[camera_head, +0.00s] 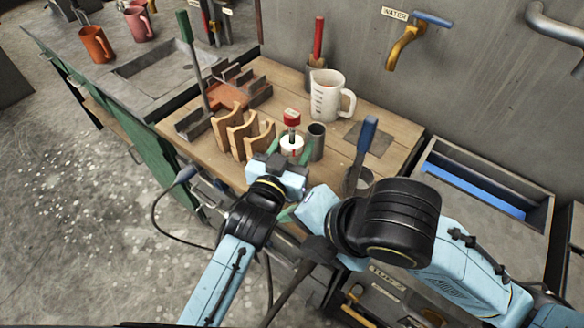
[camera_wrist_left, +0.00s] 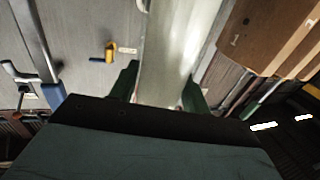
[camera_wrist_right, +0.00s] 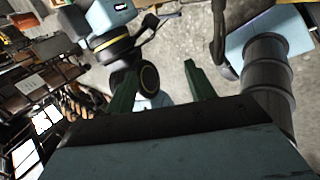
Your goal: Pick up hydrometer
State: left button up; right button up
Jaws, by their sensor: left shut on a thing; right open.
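The hydrometer (camera_head: 291,146) appears to be the upright white piece with a dark neck and red top at the front of the wooden bench. My left gripper (camera_head: 291,153) is shut on it, with green fingers on either side. In the left wrist view a pale, shiny body (camera_wrist_left: 172,60) fills the space between the fingers. I cannot tell whether its base touches the bench. My right gripper (camera_wrist_right: 160,82) is open and empty, lower and nearer than the left one. In the head view its fingers are mostly hidden by the arms.
A dark metal cylinder (camera_head: 316,142) stands just right of the hydrometer. Wooden slotted holders (camera_head: 235,130) stand close on its left. A white measuring jug (camera_head: 325,97) is behind. A blue-handled tool (camera_head: 367,137) stands in a cup on the right. The bench (camera_head: 195,150) has little free room.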

jog(key=w+d+r+n+t, duration=0.1)
jog(key=w+r+n+t, duration=0.4)
jog(key=w+n, duration=0.15)
jog(key=n+t, duration=0.3)
jog(key=n, duration=0.3)
send_near(297, 120)
jog(key=w+f, duration=0.1)
jog(key=w, duration=0.1)
jog(key=shift+y, duration=0.3)
jog(key=x, duration=0.6)
jog(key=shift+a, duration=0.35)
jog(key=shift+f+x, duration=0.2)
jog(key=shift+x, duration=2.55)
jog(key=shift+s, duration=0.1)
grip_shut()
jog(key=shift+r, duration=0.15)
notch_tip(297, 120, up, 18)
